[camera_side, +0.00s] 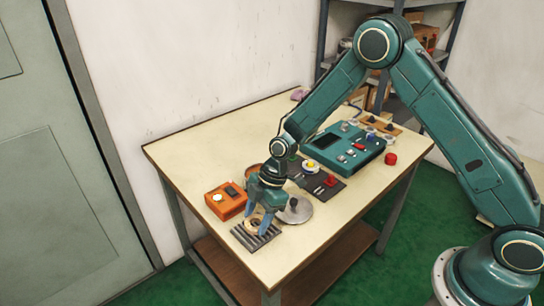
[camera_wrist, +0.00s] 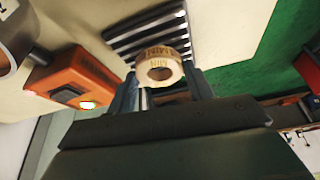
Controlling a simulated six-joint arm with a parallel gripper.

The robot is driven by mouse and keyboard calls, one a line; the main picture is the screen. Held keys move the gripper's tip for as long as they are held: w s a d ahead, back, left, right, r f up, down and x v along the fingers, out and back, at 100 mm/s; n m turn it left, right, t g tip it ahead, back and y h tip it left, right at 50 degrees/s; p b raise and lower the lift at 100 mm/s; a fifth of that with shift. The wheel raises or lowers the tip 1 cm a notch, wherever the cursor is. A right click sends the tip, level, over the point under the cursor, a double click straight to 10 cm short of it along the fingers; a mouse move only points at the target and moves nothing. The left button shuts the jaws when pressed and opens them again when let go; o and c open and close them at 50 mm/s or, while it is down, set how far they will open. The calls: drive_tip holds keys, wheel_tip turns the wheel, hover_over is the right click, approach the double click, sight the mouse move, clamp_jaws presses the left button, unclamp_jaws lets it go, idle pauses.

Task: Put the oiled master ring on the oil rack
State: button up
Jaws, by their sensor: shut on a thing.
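The master ring (camera_wrist: 158,68) shows in the wrist view as a cream to tan ring with dark lettering and a round hole. My gripper (camera_wrist: 163,90) is shut on it, with one finger on each side. The oil rack (camera_wrist: 122,38) is a dark slatted rack just beyond the ring in that view. In the side view my gripper (camera_side: 261,226) points down over the rack (camera_side: 243,238) near the table's front left edge. The ring is mostly hidden by the fingers there. I cannot tell whether the ring touches the slats.
A metal disc with a knob (camera_side: 298,212) lies to the right. A dark mat (camera_side: 328,188), a teal device (camera_side: 335,160) and a red cap (camera_side: 390,159) are farther back.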

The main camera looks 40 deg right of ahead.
drive_tip(key=shift+f, duration=0.35)
idle(0.9)
drive_tip(key=o, duration=1.2)
drive_tip(key=shift+o, duration=0.2)
drive_tip(key=shift+r, duration=0.1)
wheel_tip(320, 180, up, 7)
drive_tip(key=shift+r, duration=0.15)
idle(0.4)
